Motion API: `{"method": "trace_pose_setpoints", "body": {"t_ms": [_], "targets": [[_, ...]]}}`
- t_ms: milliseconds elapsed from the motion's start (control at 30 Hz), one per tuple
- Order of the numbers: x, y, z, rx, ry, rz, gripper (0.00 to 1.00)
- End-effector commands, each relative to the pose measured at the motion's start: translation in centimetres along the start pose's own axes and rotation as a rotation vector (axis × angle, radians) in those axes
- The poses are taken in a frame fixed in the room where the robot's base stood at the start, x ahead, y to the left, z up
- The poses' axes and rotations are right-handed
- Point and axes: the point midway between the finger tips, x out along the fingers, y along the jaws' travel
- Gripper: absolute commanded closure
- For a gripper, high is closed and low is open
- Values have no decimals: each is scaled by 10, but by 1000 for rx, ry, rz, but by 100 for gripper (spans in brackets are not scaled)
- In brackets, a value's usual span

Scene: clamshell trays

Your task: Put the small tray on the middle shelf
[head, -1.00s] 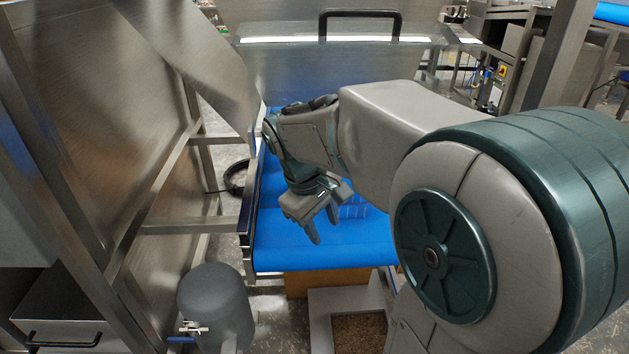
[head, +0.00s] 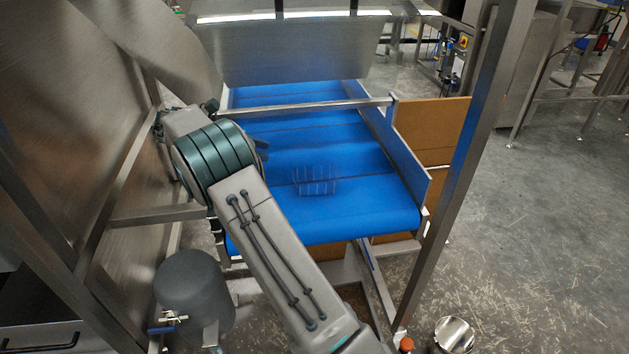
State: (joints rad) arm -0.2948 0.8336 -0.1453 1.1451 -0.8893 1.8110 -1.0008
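A small clear plastic tray (head: 316,180) sits on the blue conveyor belt, near its front half and a little right of my arm. It is see-through, so its fine shape is hard to make out. My arm reaches up from the bottom of the head view and bends at the left edge of the belt. My gripper does not show; it seems hidden behind or beyond my arm's joint. No middle shelf can be made out in this view.
The blue belt (head: 300,222) has side rails and a metal bar (head: 320,107) across it. A steel upright (head: 462,170) stands at right and steel panels at left. A grey cylinder (head: 195,300) stands at lower left. Open floor (head: 540,230) lies at right.

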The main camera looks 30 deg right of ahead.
Motion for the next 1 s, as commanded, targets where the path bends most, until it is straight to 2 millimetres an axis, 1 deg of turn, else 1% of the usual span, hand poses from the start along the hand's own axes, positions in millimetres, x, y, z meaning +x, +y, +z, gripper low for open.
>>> {"method": "trace_pose_setpoints", "body": {"t_ms": [67,167,300,400,500,667,900,1000], "targets": [[8,1,0,-4,-7,-3,60],[25,1,0,-5,-8,-5,60],[54,0,1,-5,-7,-4,60],[70,1,0,-3,-6,-3,60],[79,1,0,-3,-5,-1,60],[90,1,0,-4,-5,-1,60],[125,3,-2,-4,-4,-3,60],[134,4,-2,-2,-4,-1,60]]}}
